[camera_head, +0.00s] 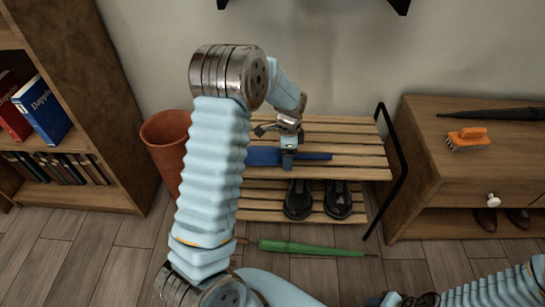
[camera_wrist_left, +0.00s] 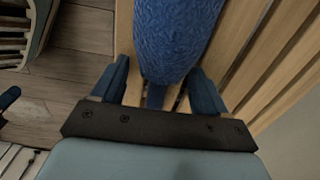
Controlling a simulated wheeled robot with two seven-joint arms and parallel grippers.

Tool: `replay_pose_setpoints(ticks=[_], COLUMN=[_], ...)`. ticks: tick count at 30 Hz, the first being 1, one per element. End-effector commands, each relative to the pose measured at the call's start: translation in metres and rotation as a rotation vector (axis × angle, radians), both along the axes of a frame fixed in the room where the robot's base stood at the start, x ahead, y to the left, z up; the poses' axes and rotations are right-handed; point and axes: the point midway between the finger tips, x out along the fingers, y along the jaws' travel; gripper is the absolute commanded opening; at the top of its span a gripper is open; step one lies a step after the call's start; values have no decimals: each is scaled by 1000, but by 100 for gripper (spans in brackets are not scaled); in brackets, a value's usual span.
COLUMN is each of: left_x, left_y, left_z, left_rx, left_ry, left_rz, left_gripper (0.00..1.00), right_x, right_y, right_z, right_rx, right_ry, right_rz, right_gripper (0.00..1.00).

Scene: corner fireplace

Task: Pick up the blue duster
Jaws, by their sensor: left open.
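The blue duster (camera_head: 262,157) lies on the top shelf of the slatted wooden rack (camera_head: 350,135). It lies roughly along the slats, and part of it is hidden behind my left gripper (camera_head: 288,160). In the left wrist view the thick fluffy blue part of the duster (camera_wrist_left: 175,38) comes down from the top edge. It narrows between the two blue fingers of my left gripper (camera_wrist_left: 158,88). The fingers are open, one on each side of it. I cannot tell whether they touch it. My right arm shows at the bottom right, but its gripper is not visible.
Black shoes (camera_head: 318,199) stand on the rack's lower shelf. A long green item (camera_head: 310,248) lies on the floor in front. A terracotta bin (camera_head: 165,140) and bookcase (camera_head: 85,90) stand left. A wooden cabinet (camera_head: 425,150) at right carries an orange brush (camera_head: 468,138).

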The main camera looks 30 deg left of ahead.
Motion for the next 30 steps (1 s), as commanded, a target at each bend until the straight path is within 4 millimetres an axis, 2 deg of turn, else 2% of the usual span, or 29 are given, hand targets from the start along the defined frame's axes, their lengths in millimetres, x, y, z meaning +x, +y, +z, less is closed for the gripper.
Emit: replay_pose_setpoints(ticks=[8, 19, 26, 30], left_x=[0, 0, 0, 1], left_y=[0, 0, 0, 0], left_z=[-3, -3, -3, 4], left_rx=[0, 0, 0, 0], left_ry=[-1, -1, -2, -4], left_rz=[1, 1, 1, 0], left_gripper=[72, 16, 15, 15], right_x=[0, 0, 0, 0], right_y=[0, 0, 0, 0], right_z=[0, 0, 0, 1], right_rx=[0, 0, 0, 0], right_ry=[0, 0, 0, 0], right_rz=[0, 0, 0, 0], right_gripper=[43, 43, 43, 43])
